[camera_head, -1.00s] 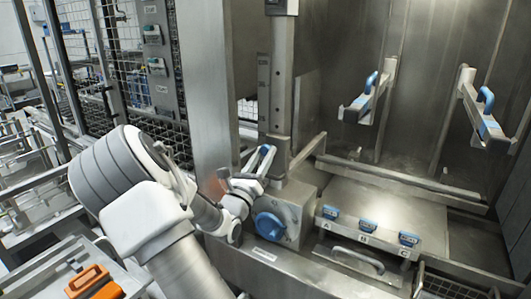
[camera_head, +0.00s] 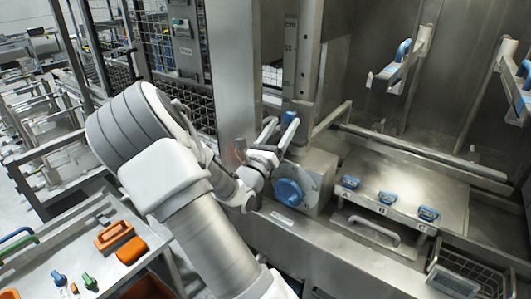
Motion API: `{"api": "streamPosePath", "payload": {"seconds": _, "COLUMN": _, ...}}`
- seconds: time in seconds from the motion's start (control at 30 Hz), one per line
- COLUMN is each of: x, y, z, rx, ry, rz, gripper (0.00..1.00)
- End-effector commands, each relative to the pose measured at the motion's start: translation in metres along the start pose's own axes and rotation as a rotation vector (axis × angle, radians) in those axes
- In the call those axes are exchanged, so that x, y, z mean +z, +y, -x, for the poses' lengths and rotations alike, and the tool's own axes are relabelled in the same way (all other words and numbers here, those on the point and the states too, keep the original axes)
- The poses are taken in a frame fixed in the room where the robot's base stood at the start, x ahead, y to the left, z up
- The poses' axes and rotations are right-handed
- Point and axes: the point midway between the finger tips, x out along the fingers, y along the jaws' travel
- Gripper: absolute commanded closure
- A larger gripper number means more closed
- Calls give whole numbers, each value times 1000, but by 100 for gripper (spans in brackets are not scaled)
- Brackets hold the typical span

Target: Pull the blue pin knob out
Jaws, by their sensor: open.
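A round blue knob (camera_head: 289,192) sits on the front face of a metal block at the foot of the upright post (camera_head: 303,65). I cannot tell for sure that it is the pin knob. My gripper (camera_head: 279,128) is above this knob, close to the post, with its fingers pointing up. The fingers are spread apart and blue shows at their tips. I see nothing held between them. Whether the fingers touch the post or block is unclear. Any pin behind the knob is hidden.
A metal plate with several small blue handles (camera_head: 387,198) lies to the right, with a grey bar handle (camera_head: 374,230) below it. Blue-topped arms (camera_head: 402,58) stick out at upper right. A bench at lower left holds an orange block (camera_head: 131,250).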

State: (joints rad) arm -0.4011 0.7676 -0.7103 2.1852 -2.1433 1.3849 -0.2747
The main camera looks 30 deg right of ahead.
Motion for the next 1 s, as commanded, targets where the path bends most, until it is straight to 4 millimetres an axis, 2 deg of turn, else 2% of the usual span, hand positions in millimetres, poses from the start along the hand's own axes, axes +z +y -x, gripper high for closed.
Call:
{"api": "streamPosePath", "payload": {"seconds": 0.4, "x": -2, "y": 1, "z": 101, "rx": 6, "ry": 0, "rz": 1, "gripper": 29}}
{"api": "streamPosePath", "payload": {"seconds": 0.6, "x": -1, "y": 1, "z": 139, "rx": 5, "ry": 0, "rz": 1, "gripper": 29}}
{"api": "streamPosePath", "payload": {"seconds": 0.8, "x": -1, "y": 0, "z": 157, "rx": 2, "ry": -1, "rz": 1, "gripper": 29}}
{"api": "streamPosePath", "payload": {"seconds": 1.0, "x": 0, "y": 0, "z": 159, "rx": 1, "ry": 0, "rz": 2, "gripper": 29}}
